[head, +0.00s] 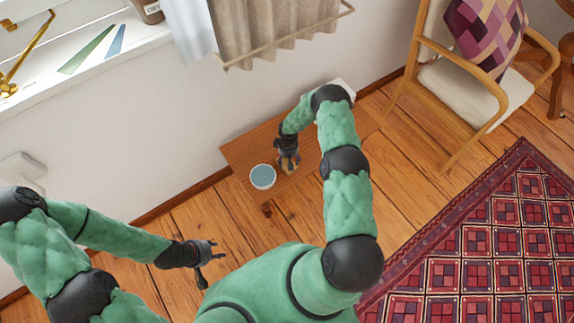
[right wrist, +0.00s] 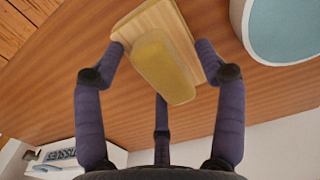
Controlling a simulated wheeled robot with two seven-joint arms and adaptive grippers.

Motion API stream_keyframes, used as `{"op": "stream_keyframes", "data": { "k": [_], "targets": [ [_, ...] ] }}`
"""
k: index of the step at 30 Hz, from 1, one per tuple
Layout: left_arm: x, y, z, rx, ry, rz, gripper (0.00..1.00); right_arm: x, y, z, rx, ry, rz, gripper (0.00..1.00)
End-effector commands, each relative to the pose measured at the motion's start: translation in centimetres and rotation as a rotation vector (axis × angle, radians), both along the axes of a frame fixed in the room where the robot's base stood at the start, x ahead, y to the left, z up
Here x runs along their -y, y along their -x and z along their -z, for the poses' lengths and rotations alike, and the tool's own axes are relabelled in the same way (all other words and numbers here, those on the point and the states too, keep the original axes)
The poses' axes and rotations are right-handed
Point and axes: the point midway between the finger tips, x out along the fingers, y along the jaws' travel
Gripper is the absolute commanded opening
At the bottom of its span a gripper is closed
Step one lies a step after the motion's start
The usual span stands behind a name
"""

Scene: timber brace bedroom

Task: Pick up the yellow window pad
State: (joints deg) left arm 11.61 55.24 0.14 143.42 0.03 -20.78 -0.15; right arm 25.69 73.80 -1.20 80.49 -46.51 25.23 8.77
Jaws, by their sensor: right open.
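The yellow window pad (right wrist: 160,66) is a rounded yellow block on a pale wooden backing, over the brown wooden bench in the right wrist view. In the head view only a small pale bit of it (head: 287,169) shows below my right gripper (head: 288,157). My right gripper is open; in the right wrist view its fingers (right wrist: 160,60) stand around the pad, one on each side and a third at the near end. Whether the fingertips touch it I cannot tell. My left gripper (head: 207,261) is open and empty over the floor, left of the bench.
A round white container with a blue-grey top (head: 262,177) stands on the bench (head: 240,150), close left of the pad; it also shows in the right wrist view (right wrist: 285,28). A white object (head: 345,87) is partly behind my right arm. A chair (head: 455,90) stands at the right.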

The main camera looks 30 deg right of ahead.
Motion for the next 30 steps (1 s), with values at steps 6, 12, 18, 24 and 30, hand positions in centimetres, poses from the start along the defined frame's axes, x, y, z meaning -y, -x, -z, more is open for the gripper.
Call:
{"op": "stream_keyframes", "data": {
  "k": [6, 12, 18, 24, 30],
  "targets": [
    [0.0, 0.0, 0.0, 0.0, 0.0, 0.0, 0.4, 0.0, -0.1, 0.2, 0.001, 0.001, 0.0, 0.71],
    [0.0, 0.0, 0.0, 0.001, 0.0, 0.0, 0.4, 0.0, 0.0, 0.2, 0.001, 0.0, 0.0, 0.32],
    [0.0, 0.0, 0.0, 0.0, 0.0, 0.0, 0.4, 0.0, 0.0, 0.2, 0.001, 0.0, 0.0, 0.07],
    [0.0, 0.0, 0.0, 0.0, 0.0, 0.0, 0.4, 0.0, 0.0, 0.2, 0.0, 0.0, 0.0, 0.06],
    [0.0, 0.0, -0.6, 0.0, 0.0, 0.0, 0.4, 0.0, 0.0, -0.8, 0.001, 0.0, 0.0, 0.06]
  ]
}}
